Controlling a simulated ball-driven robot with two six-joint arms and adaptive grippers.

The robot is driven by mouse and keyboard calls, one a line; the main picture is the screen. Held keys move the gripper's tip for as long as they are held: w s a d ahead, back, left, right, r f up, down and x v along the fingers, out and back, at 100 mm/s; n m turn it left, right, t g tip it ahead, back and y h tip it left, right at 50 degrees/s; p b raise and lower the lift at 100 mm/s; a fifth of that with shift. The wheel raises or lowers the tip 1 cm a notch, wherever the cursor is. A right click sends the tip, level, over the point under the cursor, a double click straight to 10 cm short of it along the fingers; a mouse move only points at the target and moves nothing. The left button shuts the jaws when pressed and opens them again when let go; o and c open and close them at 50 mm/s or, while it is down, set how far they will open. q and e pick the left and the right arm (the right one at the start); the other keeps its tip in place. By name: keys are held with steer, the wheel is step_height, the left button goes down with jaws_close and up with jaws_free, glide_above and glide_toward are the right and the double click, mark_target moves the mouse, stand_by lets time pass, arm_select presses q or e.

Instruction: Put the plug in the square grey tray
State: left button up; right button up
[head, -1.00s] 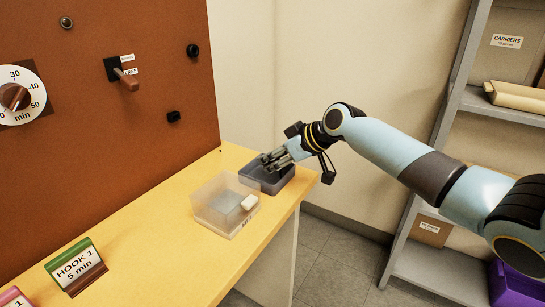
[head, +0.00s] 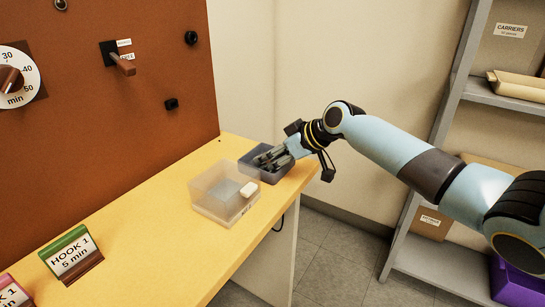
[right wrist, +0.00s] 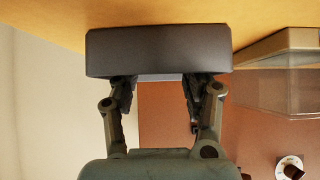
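The square grey tray (head: 286,181) is a dark grey open box near the far right end of the yellow bench. My right gripper (head: 266,158) reaches over it from the right, its fingers tilted down toward the inside. In the right wrist view the grey tray (right wrist: 158,50) is just beyond the fingers. The fingers of my right gripper (right wrist: 158,88) are apart there; their tips are partly hidden by the tray. I see nothing held between them. I cannot make out the plug, and the tray's floor is largely hidden. My left gripper is out of view.
A brown panel (head: 130,75) with a dial and knobs rises behind the bench. A HOOK 1 card (head: 72,256) stands at lower left. Shelves (head: 455,100) are at right.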

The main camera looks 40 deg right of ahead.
steer(key=shift+c, duration=0.4)
steer(key=s+r+p, duration=0.1)
steer(key=r+p, duration=0.1)
steer(key=s+d+r+p, duration=0.1)
steer(key=r+p, duration=0.1)
steer(key=s+r+p, duration=0.1)
steer(key=r+p, duration=0.1)
steer(key=shift+s+d, duration=0.2)
steer(key=shift+s+d+r+p, duration=0.2)
steer(key=shift+s+r+p, duration=0.25)
steer(key=shift+p, duration=0.35)
steer(key=v, duration=1.2)
